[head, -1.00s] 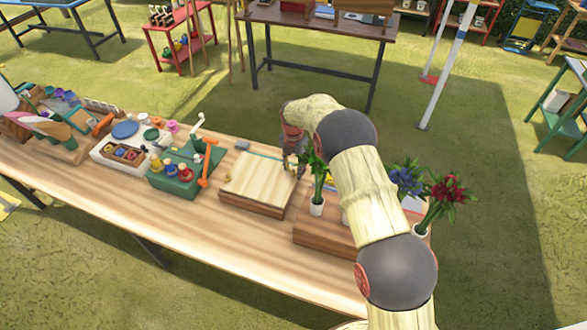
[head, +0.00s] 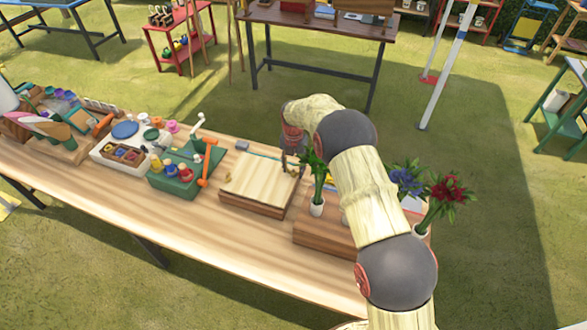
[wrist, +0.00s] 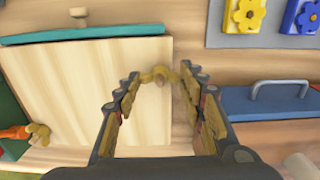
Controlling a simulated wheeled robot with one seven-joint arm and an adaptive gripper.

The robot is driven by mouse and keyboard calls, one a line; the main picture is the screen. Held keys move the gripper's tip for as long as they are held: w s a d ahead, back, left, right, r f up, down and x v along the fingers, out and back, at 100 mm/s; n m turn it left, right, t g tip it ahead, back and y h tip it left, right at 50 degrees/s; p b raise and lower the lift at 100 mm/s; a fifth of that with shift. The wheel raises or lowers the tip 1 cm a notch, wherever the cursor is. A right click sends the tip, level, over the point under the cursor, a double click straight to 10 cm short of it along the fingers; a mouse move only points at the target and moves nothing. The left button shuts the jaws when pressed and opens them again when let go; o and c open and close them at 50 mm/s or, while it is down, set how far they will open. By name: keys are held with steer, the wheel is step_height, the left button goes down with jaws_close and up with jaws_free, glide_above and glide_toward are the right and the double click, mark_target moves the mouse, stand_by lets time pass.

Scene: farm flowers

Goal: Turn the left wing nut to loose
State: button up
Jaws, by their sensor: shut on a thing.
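A pale wooden press board (head: 258,180) lies on the table, also filling the left of the wrist view (wrist: 85,90). A brass wing nut (wrist: 157,75) sits at its right edge in the wrist view, between my fingertips. My gripper (wrist: 160,82) is shut on this wing nut, one finger at each side; it shows in the head view (head: 290,165) at the board's right side. A second brass wing nut (wrist: 38,135) stands at the board's left side in the wrist view, apart from my gripper. The threads are too small to see.
A teal strip (wrist: 80,36) lies along the board's far edge. A blue block with a grey handle (wrist: 265,103) is to the right. A green tray (head: 180,178) with an orange-handled tool stands left of the board. Potted flowers (head: 317,208) stand close to my arm.

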mark_target(293, 171)
steer(key=o, duration=1.2)
steer(key=shift+c, duration=0.2)
steer(key=shift+r, duration=0.1)
step_height(293, 171, up, 12)
